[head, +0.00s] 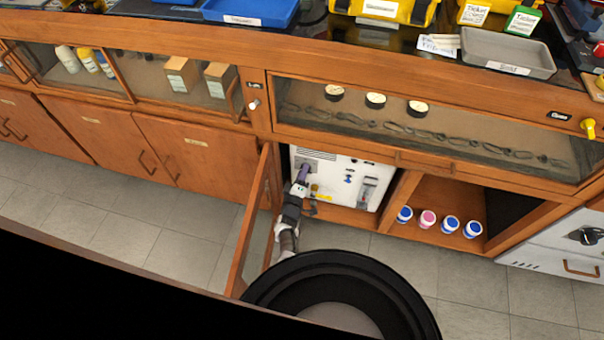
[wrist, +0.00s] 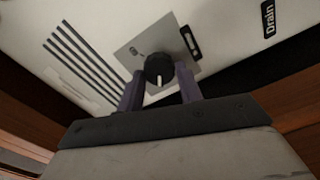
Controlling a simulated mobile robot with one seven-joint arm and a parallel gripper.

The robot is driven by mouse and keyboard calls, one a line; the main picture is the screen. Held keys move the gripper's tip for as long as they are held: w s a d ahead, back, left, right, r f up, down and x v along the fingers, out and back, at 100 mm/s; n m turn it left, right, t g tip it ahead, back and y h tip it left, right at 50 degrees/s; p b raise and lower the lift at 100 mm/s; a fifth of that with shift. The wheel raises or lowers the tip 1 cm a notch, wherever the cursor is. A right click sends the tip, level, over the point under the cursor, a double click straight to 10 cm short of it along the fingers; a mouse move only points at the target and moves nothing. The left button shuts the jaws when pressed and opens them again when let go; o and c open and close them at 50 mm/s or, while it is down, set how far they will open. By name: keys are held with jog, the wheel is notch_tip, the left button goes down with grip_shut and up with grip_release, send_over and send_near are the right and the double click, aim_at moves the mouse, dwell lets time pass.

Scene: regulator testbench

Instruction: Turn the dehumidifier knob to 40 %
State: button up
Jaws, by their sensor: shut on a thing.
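The dehumidifier knob (wrist: 158,68) is black with a white pointer line and sits on a grey square plate (wrist: 190,67) on a white panel. In the wrist view the pointer points down toward my gripper. My gripper (wrist: 160,82) has its two purple fingers on either side of the knob and is shut on it. The scale marks on the plate are too small to read. In the head view the white dehumidifier (head: 338,187) stands inside the open cabinet, and my gripper (head: 304,170) reaches its upper left front, hiding the knob there.
An open wooden door (head: 252,225) stands close to the left of my arm. Several small bottles (head: 428,218) stand in the compartment at right. Vent slots (wrist: 80,65) and a "Drain" label (wrist: 268,18) flank the knob. The tiled floor in front is clear.

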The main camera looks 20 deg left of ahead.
jog(key=shift+w+r, duration=0.1)
dwell(0.4)
jog(key=o, duration=1)
jog(key=shift+s, duration=0.2)
